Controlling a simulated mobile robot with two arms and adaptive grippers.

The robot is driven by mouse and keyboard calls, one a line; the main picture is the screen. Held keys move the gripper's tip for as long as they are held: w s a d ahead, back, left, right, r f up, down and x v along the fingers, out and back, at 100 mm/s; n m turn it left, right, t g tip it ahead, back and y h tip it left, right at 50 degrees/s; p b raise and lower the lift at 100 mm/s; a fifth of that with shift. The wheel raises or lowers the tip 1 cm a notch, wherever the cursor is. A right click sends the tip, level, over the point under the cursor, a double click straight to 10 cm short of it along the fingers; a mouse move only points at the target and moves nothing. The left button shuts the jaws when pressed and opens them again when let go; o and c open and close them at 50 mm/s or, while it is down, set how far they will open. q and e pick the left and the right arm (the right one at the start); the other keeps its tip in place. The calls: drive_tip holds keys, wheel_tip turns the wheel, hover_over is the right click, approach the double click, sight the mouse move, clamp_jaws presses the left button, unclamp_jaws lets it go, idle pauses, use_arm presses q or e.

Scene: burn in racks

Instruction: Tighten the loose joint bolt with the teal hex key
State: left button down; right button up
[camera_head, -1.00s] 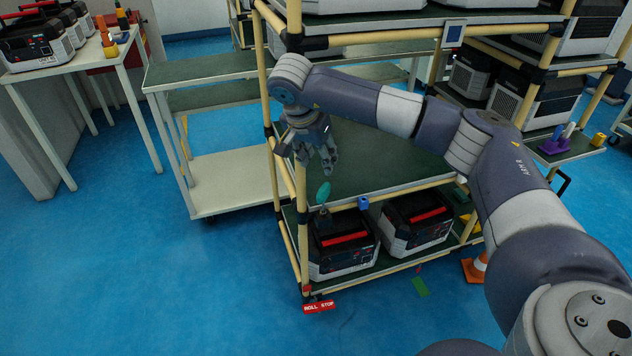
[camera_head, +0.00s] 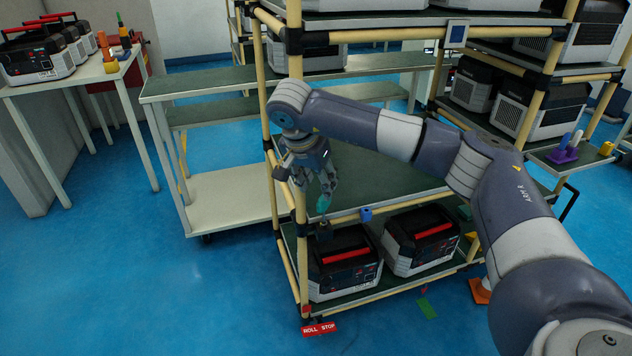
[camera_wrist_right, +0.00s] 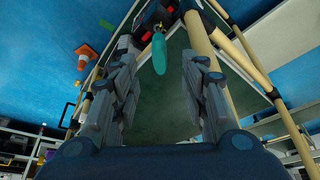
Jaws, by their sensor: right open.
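The teal hex key (camera_head: 322,204) shows its long rounded handle, standing roughly upright above a dark fitting (camera_head: 324,230) by the front left post of the rack. My right gripper (camera_head: 319,191) is open just above the handle. In the right wrist view the teal handle (camera_wrist_right: 159,52) lies between the lines of the two open fingers (camera_wrist_right: 158,72), not gripped. The key's lower end is hard to make out. I cannot clearly tell the loose joint bolt from the dark fitting. My left gripper is out of view.
The pipe rack (camera_head: 301,205) has a green shelf (camera_head: 375,172) close beside my gripper. Black and white units (camera_head: 345,262) with red handles stand on the lower shelf. A red roll stop tag (camera_head: 319,328) is at the rack's foot. Blue floor is clear at left.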

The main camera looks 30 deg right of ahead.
sight(324, 202)
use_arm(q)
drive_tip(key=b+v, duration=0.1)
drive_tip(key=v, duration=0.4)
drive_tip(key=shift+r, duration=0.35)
use_arm(e)
drive_tip(key=x, duration=0.9)
drive_tip(key=shift+d+f, duration=0.25)
drive_tip(key=shift+f, duration=0.1)
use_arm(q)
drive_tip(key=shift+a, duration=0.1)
use_arm(e)
clamp_jaws()
drive_tip(key=shift+o, duration=1.5)
unclamp_jaws()
drive_tip(key=shift+r, duration=0.1)
